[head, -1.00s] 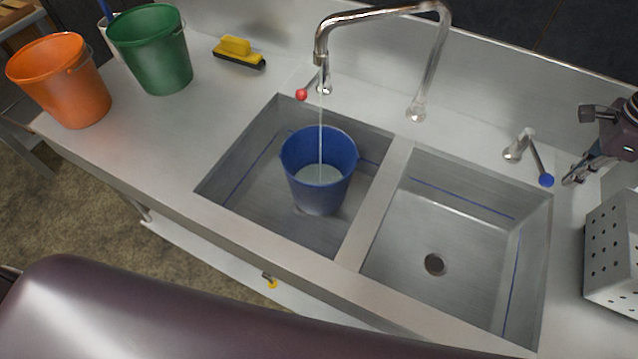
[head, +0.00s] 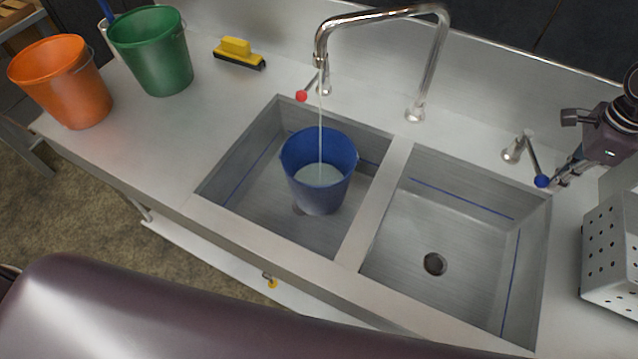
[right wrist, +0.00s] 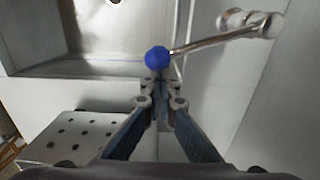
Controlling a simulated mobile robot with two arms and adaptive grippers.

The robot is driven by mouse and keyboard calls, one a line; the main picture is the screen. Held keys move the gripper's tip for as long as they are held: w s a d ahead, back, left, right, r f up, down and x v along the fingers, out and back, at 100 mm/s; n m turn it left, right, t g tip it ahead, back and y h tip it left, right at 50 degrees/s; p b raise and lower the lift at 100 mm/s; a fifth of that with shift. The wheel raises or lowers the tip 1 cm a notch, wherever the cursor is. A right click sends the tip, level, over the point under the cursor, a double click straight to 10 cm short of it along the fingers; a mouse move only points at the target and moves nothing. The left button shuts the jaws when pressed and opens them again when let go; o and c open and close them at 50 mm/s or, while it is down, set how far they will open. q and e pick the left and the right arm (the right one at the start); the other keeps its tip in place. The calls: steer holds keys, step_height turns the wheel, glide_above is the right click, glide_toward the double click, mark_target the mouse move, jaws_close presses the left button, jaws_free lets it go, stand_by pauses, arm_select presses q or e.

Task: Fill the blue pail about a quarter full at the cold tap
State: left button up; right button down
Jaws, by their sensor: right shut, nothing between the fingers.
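The blue pail (head: 319,195) stands upright in the left sink basin, with some water (head: 318,175) in its lower part. A thin stream (head: 320,125) runs from the tap spout (head: 320,55) into it. The cold tap lever with its blue knob (head: 541,181) is on the counter behind the right basin. My right gripper (head: 560,180) is shut and empty, its tips at the knob. In the right wrist view the blue knob (right wrist: 157,59) is just beyond the closed fingertips (right wrist: 159,80); contact is hard to tell. My left gripper is not in view.
A red-knobbed lever (head: 301,96) is behind the left basin. The right basin (head: 440,225) is empty. A perforated metal box (head: 612,262) stands at the right. Green (head: 152,52) and orange (head: 62,85) pails and a yellow brush (head: 238,50) are on the left counter.

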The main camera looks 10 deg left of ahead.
steer(key=shift+s+a, duration=0.15)
steer(key=shift+a, duration=0.3)
steer(key=shift+s+a, duration=0.2)
steer(key=shift+a, duration=0.85)
steer(key=a, duration=0.2)
steer(key=p, duration=0.6)
glide_toward(545, 181)
steer(key=shift+s+d+f, duration=0.25)
steer(key=shift+s+f, duration=0.1)
